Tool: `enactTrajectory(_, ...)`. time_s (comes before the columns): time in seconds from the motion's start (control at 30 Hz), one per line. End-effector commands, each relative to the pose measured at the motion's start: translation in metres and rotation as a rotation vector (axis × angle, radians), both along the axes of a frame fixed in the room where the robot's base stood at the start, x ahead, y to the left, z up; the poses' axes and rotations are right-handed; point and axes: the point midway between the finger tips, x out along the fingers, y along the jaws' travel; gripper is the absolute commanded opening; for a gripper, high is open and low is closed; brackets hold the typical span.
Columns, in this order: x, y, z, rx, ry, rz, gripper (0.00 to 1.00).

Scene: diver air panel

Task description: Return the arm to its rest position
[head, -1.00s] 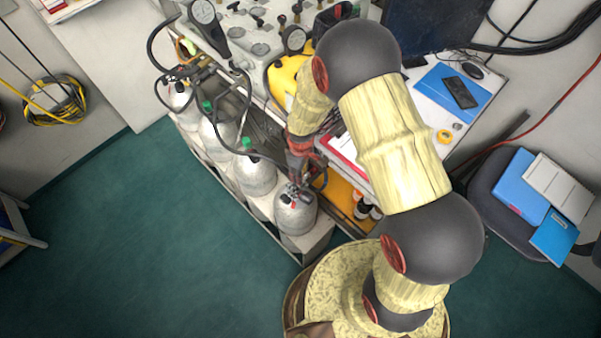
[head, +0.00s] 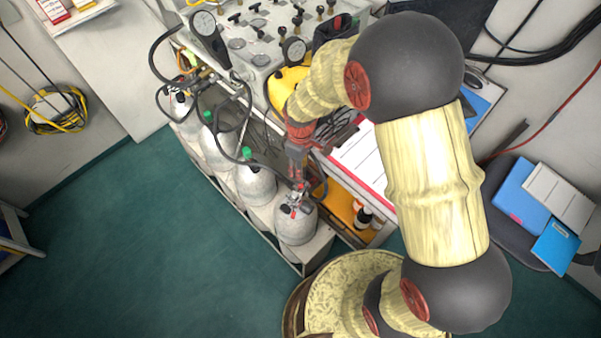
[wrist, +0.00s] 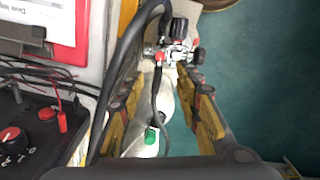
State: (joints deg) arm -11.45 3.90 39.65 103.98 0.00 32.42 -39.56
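My gripper (head: 298,178) is over the nearest gas cylinder (head: 296,226) in the head view, close to its valve (head: 297,202). In the wrist view my gripper (wrist: 163,82) has its two yellow-and-dark fingers spread apart, with nothing clamped between them. The valve (wrist: 178,54) with red and black knobs shows just beyond the fingertips; I cannot tell the exact gap. A black hose runs from it between the fingers. My arm bends from the lower right up and over to the cylinder row.
Several grey cylinders stand in a rack (head: 225,190) beside the gauge panel (head: 262,45). Black hoses loop above them. A desk with a red-edged clipboard (head: 362,158) lies right of the gripper. A chair (head: 497,212) holds blue folders. Green floor (head: 130,240) is clear at left.

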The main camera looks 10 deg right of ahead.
Motion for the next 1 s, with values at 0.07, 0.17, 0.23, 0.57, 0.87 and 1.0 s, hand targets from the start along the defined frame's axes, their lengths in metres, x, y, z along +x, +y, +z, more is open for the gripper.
enactTrajectory(0.07, -0.001, 0.0, 0.004, 0.0, 0.001, 0.0, 0.34)
enactTrajectory(0.17, -0.001, 0.0, 0.007, 0.0, 0.001, 0.0, 0.34)
enactTrajectory(0.23, -0.001, 0.0, 0.007, 0.0, 0.001, 0.0, 0.34)
enactTrajectory(0.57, -0.001, 0.0, 0.007, 0.0, 0.001, 0.0, 0.34)
enactTrajectory(0.87, -0.006, -0.001, 0.007, -0.005, 0.021, -0.082, 0.34)
enactTrajectory(1.0, -0.043, -0.009, 0.007, -0.033, 0.101, -0.223, 0.34)
